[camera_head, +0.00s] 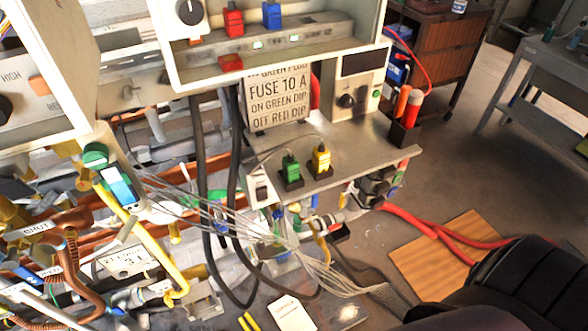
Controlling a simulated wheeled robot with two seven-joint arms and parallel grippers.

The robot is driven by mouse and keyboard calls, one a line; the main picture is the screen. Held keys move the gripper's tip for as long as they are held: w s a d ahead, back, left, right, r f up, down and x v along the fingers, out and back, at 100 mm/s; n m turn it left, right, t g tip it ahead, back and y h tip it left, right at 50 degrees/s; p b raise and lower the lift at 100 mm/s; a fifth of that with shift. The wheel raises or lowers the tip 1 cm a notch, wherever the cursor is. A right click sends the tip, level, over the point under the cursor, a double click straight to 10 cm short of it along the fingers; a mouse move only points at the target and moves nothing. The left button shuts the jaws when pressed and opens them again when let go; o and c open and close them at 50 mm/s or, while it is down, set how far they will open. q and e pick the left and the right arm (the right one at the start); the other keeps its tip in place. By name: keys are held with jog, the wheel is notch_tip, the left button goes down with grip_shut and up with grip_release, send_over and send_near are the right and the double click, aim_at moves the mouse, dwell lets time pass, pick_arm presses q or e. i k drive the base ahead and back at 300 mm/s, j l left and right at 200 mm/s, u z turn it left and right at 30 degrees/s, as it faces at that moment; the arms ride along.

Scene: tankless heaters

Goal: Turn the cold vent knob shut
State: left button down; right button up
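I cannot pick out the cold vent knob for certain; no readable label names it. A white tag reading SHUT (37,228) lies among the copper and brass pipes at the left. Yellow lever-like bars, including a long yellow bar (150,245), stand among the fittings there. A green round cap (95,155) sits above a blue-faced part (118,184), just above these pipes. Neither of my grippers can be made out in the head view, and none is seen touching a knob.
Black hoses (199,160) and thin grey wires hang over the pipework. A large black ribbed shape (520,285) fills the bottom right. Open floor (480,165) lies to the right.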

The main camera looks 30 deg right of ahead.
aim_at(277, 214)
jog(key=z, duration=0.85)
